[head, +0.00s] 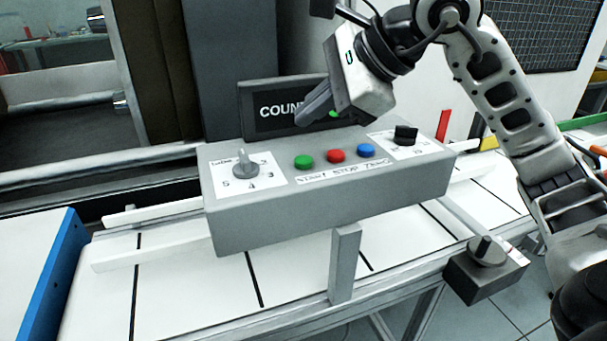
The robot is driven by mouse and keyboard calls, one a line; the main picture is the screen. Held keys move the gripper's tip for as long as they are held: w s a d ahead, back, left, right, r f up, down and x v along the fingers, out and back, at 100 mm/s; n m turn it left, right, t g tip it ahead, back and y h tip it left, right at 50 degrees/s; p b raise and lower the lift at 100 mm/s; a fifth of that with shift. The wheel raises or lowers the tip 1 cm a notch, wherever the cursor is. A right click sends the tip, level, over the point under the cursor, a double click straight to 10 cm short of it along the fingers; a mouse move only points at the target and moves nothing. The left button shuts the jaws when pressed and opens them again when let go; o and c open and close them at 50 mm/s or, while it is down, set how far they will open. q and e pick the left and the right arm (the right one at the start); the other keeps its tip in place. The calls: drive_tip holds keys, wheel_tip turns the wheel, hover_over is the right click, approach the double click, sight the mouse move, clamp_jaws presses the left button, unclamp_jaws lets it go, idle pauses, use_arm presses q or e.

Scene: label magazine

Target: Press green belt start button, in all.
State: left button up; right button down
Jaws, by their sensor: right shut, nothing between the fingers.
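The green start button (303,162) is the leftmost of three round buttons on top of a grey control box (330,211). A red button (335,156) and a blue button (366,150) sit to its right, above a label strip that appears to read START STOP and a third word. My right gripper (304,117) comes in from the upper right. Its fingers are shut and empty, pointing down-left above and behind the green button, apart from it in the picture. It partly covers the counter display (270,112). My left gripper is not in view.
A numbered selector knob (245,166) stands left of the buttons and a black knob (405,134) right of them. A white belt (200,283) with black cross lines runs beneath the box. A small dark box with a knob (485,268) hangs at the front right.

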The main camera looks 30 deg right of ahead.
sight(311, 161)
wheel_tip(311, 161, down, 3)
drive_tip(key=shift+r+b, duration=0.2)
drive_tip(key=shift+b, duration=0.6)
drive_tip(key=shift+f+b, duration=0.4)
drive_tip(key=shift+f, duration=0.1)
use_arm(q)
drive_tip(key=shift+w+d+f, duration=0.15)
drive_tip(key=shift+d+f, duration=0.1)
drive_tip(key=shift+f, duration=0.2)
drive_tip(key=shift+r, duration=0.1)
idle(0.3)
use_arm(e)
drive_tip(key=shift+f, duration=0.15)
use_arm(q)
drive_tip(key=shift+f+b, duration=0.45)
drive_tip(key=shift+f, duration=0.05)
use_arm(e)
drive_tip(key=shift+f, duration=0.25)
